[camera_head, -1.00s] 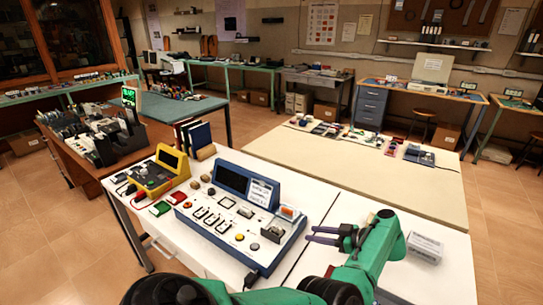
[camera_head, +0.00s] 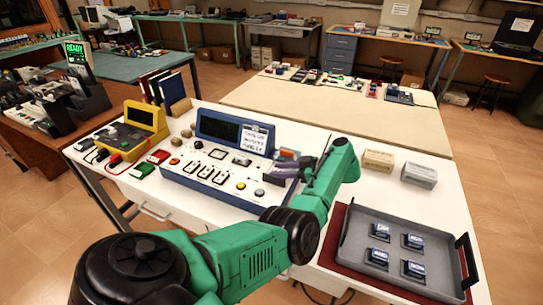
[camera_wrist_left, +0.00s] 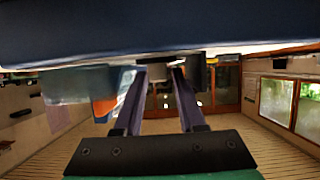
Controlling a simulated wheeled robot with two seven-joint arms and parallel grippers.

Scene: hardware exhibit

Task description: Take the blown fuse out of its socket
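The blue-framed test panel (camera_head: 185,183) stands on the white table, with a dark screen, a handwritten note and several white slots in front. A small grey-dark fitting (camera_head: 272,179) is near its right end; the gripper partly covers it, and I cannot make out the blown fuse. My left gripper (camera_head: 277,174) is at that end, fingers pointing left. In the left wrist view its fingers (camera_wrist_left: 159,72) are apart, with a small pale grey piece (camera_wrist_left: 157,72) between or just beyond the tips; contact cannot be told. My right gripper is out of view.
A grey tray (camera_head: 352,238) with several small blue-and-white pieces sits at the right on a dark red mat. Two small boxes (camera_head: 378,160) (camera_head: 419,175) stand behind it. A yellow meter (camera_head: 146,117) is left of the panel. An orange piece (camera_head: 288,154) is close behind the gripper.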

